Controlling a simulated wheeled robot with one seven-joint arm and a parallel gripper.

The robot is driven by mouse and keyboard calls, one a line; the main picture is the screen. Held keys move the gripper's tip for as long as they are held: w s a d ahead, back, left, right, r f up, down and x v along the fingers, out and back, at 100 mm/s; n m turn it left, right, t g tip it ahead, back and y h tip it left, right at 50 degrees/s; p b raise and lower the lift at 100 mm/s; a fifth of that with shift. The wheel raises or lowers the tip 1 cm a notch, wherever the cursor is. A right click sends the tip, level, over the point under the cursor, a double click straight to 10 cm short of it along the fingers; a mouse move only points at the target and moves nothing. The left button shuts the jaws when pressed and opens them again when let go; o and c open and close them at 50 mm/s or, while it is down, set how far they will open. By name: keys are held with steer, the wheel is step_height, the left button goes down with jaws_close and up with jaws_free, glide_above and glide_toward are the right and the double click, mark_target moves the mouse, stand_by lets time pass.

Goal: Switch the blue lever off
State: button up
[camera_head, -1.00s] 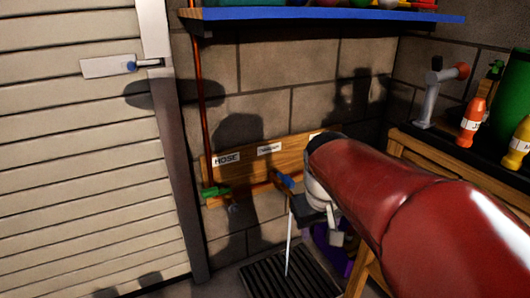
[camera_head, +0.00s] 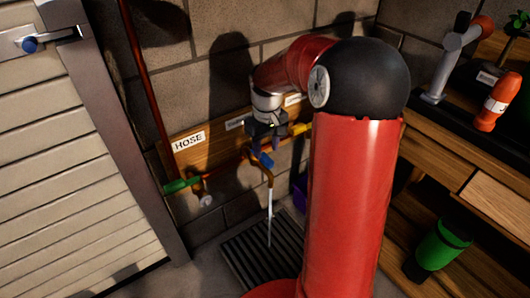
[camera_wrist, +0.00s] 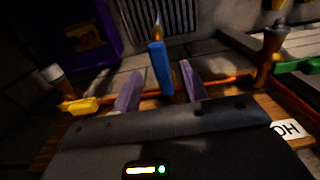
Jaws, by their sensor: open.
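The blue lever (camera_head: 265,160) is on the middle tap of a copper pipe along the wooden board on the wall. It also shows in the wrist view (camera_wrist: 160,68), pointing away from the camera. My gripper (camera_head: 260,146) is at this tap. In the wrist view its two fingers (camera_wrist: 160,78) are open, one on each side of the lever, with gaps visible. Whether a finger touches the lever lower down is hidden. A pale stream of water (camera_head: 269,215) falls from the spout below the lever.
A green lever (camera_head: 180,185) sits to the left and a yellow lever (camera_head: 300,129) to the right on the same pipe. A "HOSE" label (camera_head: 188,141) marks the board. A floor grate (camera_head: 245,258) lies below. A wooden workbench (camera_head: 440,150) stands at right.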

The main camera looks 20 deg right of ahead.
mark_target(266, 158)
steer(key=shift+f, duration=1.55)
jaws_close()
